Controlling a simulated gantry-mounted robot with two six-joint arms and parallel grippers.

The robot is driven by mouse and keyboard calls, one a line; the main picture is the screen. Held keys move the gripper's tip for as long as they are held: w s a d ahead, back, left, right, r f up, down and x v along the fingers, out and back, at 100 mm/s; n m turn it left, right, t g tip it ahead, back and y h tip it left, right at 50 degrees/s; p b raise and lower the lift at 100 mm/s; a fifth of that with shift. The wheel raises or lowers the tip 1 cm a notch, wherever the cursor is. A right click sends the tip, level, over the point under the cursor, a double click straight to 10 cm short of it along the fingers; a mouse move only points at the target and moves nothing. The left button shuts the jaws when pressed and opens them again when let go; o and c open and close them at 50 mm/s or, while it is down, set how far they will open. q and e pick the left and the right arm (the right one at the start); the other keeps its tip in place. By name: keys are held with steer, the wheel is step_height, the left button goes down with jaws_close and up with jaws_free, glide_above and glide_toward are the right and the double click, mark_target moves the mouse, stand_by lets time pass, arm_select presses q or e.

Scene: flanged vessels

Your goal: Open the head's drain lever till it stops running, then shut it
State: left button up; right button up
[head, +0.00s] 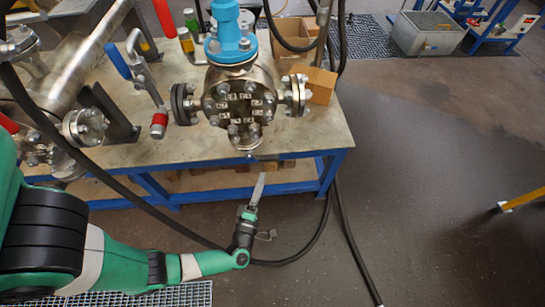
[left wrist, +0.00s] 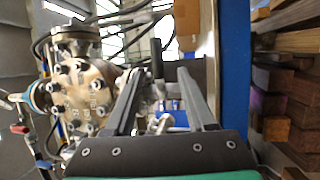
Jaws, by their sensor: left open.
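The bolted steel vessel head (head: 240,108), with a blue flanged top (head: 232,38), stands at the front edge of the bench. A small drain fitting (head: 252,156) shows under its front, too small to make out a lever or any running liquid. My left gripper (head: 260,182) points up below the vessel, just in front of the bench edge. In the left wrist view the gripper (left wrist: 160,78) is open, with small metal parts (left wrist: 162,122) visible between its fingers. The vessel (left wrist: 85,88) lies left of the fingers there. I cannot tell any contact. My right gripper is out of view.
The blue-framed bench (head: 170,194) has lumber on its lower shelf. Blue-handled (head: 117,60) and red-handled (head: 165,17) levers stand left of the vessel. A cardboard box (head: 318,84) sits behind right. Black hoses (head: 340,230) hang at the bench front. The floor at right is mostly clear.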

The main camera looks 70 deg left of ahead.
mark_target(263, 157)
arm_select(q)
steer(key=b+x, duration=0.2)
steer(key=x, duration=1)
steer(key=shift+w+r, duration=0.15)
steer(key=shift+r, duration=0.1)
steer(key=shift+d, duration=0.1)
jaws_close()
stand_by(0.8)
